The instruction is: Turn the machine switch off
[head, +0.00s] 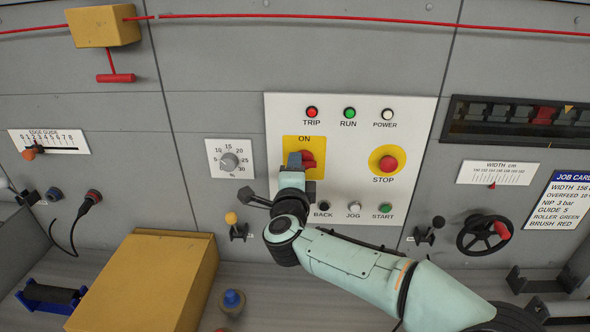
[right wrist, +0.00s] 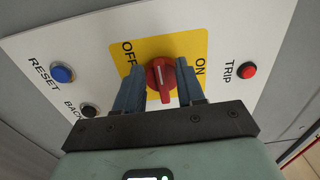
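The machine switch is a red rotary knob (head: 309,159) on a yellow plate (head: 317,143) marked ON, set in a white control panel (head: 420,150). In the right wrist view the knob (right wrist: 161,76) sits between the two blue fingers of my right gripper (right wrist: 160,88), with OFF to its upper left and ON to its right. The fingers stand apart, one on each side of the knob; I cannot tell if they touch it. In the head view my right gripper (head: 298,161) covers the knob's left part and the plate's lower part. My left gripper is not in view.
Near the knob are the TRIP lamp (head: 312,112), the red STOP button (head: 388,163) and the START button (head: 385,208). A dial (head: 229,160) is left of the panel. A yellow box (head: 150,285) stands at lower left. A handwheel (head: 484,235) is at right.

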